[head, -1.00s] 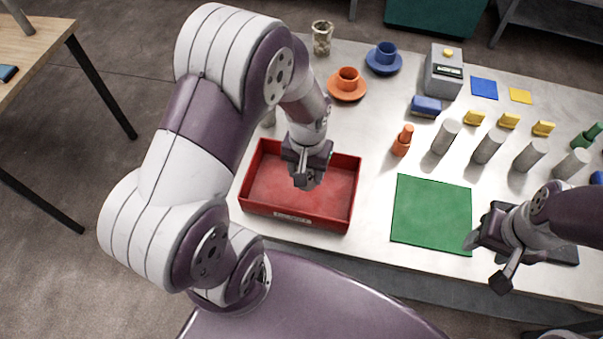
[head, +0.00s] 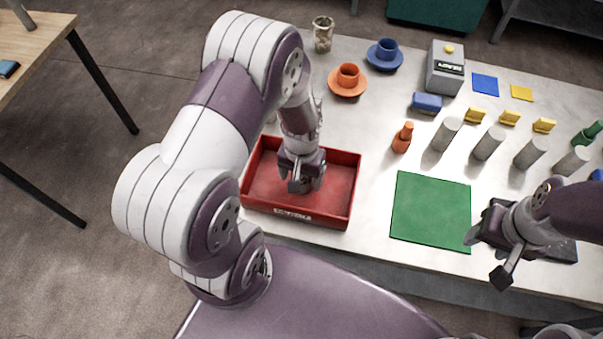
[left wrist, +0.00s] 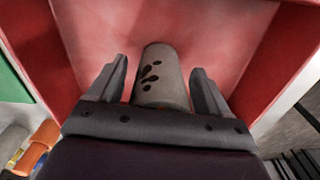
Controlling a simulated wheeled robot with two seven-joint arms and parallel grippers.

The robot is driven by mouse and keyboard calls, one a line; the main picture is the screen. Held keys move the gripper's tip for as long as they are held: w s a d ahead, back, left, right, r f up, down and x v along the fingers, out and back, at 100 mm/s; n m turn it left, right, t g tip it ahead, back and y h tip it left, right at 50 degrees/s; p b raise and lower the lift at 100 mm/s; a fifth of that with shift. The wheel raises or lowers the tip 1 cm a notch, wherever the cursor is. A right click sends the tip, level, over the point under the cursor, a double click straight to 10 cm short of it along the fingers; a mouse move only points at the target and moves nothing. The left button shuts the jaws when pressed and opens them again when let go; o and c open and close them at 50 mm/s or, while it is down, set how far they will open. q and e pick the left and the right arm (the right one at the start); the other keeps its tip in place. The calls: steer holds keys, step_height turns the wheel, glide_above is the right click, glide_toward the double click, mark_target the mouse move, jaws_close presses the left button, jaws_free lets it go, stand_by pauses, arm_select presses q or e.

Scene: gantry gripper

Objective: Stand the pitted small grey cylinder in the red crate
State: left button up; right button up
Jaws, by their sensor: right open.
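The pitted small grey cylinder (left wrist: 161,77) shows in the left wrist view with a cluster of dark pits on its side. It is inside the red crate (head: 338,205) and looks upright, though its contact with the floor is not clear. My left gripper (head: 302,186) points down into the crate. Its two fingers are open on either side of the cylinder, with a visible gap at each side. In the head view the gripper hides the cylinder. My right gripper (head: 486,258) is open and empty at the right, near the table's front edge.
A green mat (head: 431,208) lies right of the crate. Several plain grey cylinders (head: 488,143) stand behind it, with an orange bottle-shaped piece (head: 402,138) to their left. Orange (head: 347,80) and blue (head: 385,55) cups on saucers stand behind the crate.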

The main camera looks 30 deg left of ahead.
arm_select(q)
steer(key=shift+r, duration=0.1)
steer(key=shift+w+r, duration=0.1)
steer(key=shift+r, duration=0.15)
step_height(320, 180, up, 11)
steer(key=shift+f+b, duration=0.1)
steer(key=shift+b, duration=0.45)
steer(key=shift+m+t, duration=0.7)
steer(key=shift+m, duration=0.2)
steer(key=shift+s+d+r, duration=0.4)
steer(key=shift+s, duration=0.35)
steer(key=shift+s+d+r, duration=0.4)
steer(key=shift+s, duration=0.3)
steer(key=shift+s+d+r, duration=0.4)
steer(key=shift+s, duration=0.35)
